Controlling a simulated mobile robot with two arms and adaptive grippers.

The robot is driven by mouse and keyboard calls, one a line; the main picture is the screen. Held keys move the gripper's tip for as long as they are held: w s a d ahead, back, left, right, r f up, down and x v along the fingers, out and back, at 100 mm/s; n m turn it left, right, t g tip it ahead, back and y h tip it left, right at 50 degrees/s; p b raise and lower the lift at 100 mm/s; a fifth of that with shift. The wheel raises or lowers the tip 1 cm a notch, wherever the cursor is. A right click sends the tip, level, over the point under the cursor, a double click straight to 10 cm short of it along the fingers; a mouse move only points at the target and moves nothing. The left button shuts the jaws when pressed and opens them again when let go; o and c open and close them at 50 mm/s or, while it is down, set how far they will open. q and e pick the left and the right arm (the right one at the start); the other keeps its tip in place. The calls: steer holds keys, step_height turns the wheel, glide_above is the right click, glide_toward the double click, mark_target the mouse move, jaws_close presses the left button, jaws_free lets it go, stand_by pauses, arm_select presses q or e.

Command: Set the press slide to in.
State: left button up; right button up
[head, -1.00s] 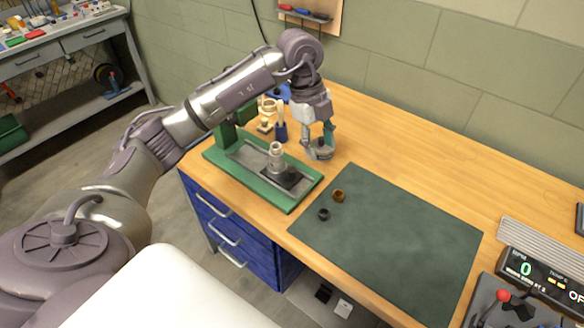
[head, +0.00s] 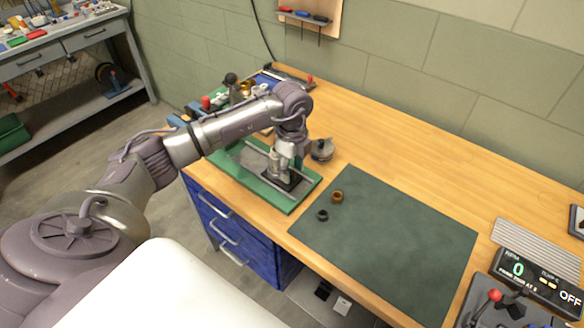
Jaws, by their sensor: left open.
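The green press base (head: 290,204) stands at the left end of the wooden bench, with a grey rail channel along its top. The press slide (head: 296,183) shows as a dark plate on this channel, near the front end of the base. A light grey post (head: 273,163) stands on the plate, partly hidden. My left gripper (head: 284,166) is open and low over the slide, right at the post; I cannot tell whether it touches it. My forearm hides much of the press's rear part. My right gripper is out of view.
A round grey metal part (head: 322,150) stands just right of my left gripper. A dark green mat (head: 390,240) holds a black ring (head: 322,215) and a brown ring (head: 337,197). A control box (head: 540,280) sits at the right. The bench behind the mat is clear.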

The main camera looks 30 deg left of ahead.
arm_select(q)
steer(key=shift+f, duration=0.55)
jaws_close()
